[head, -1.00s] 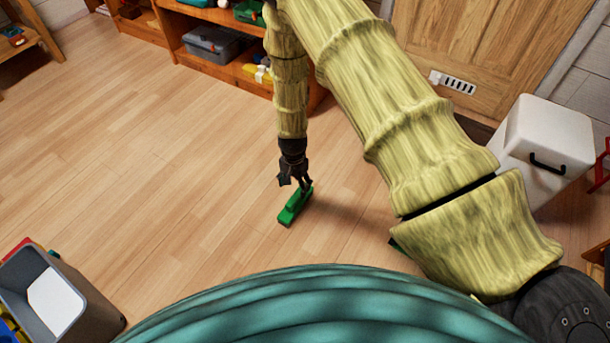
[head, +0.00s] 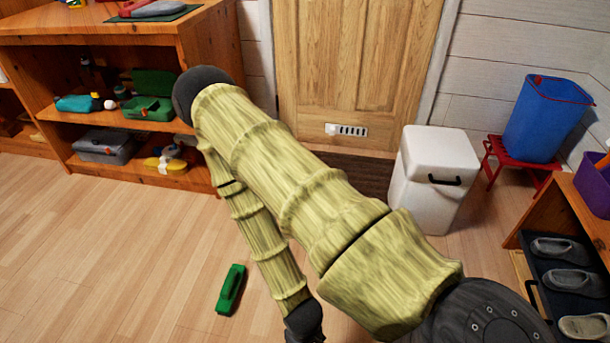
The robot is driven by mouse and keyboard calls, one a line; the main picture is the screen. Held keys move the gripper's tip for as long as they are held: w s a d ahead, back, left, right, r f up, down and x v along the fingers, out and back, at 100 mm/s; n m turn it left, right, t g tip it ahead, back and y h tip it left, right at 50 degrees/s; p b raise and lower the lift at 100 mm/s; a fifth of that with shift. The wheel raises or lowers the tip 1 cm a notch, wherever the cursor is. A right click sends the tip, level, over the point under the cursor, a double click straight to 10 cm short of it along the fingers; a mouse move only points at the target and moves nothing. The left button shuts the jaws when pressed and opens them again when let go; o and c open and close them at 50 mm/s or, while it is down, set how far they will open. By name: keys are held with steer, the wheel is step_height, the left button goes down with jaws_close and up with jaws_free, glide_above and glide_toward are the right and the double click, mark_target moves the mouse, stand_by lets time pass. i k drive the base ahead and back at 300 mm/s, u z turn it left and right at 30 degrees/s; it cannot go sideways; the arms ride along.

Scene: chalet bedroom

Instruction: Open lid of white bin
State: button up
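The white bin (head: 430,200) stands upright on the floor right of centre, beside the wooden door. Its top (head: 437,146) is in place and looks closed. A black handle (head: 444,180) is on its upper front. My forearm passes to the left and in front of it. My arm reaches down to a black wrist at the bottom edge, well left of and nearer than the bin. My gripper's fingers are cut off below the frame, so their state is hidden.
A green object (head: 231,290) lies on the floor left of my wrist. A blue bucket (head: 546,120) stands on a red stool (head: 519,165) right of the bin. A shoe rack (head: 560,210) is at the right, and a wooden shelf (head: 215,45) at the left.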

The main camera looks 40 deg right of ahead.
mark_target(440, 155)
steer(key=z, duration=2.3)
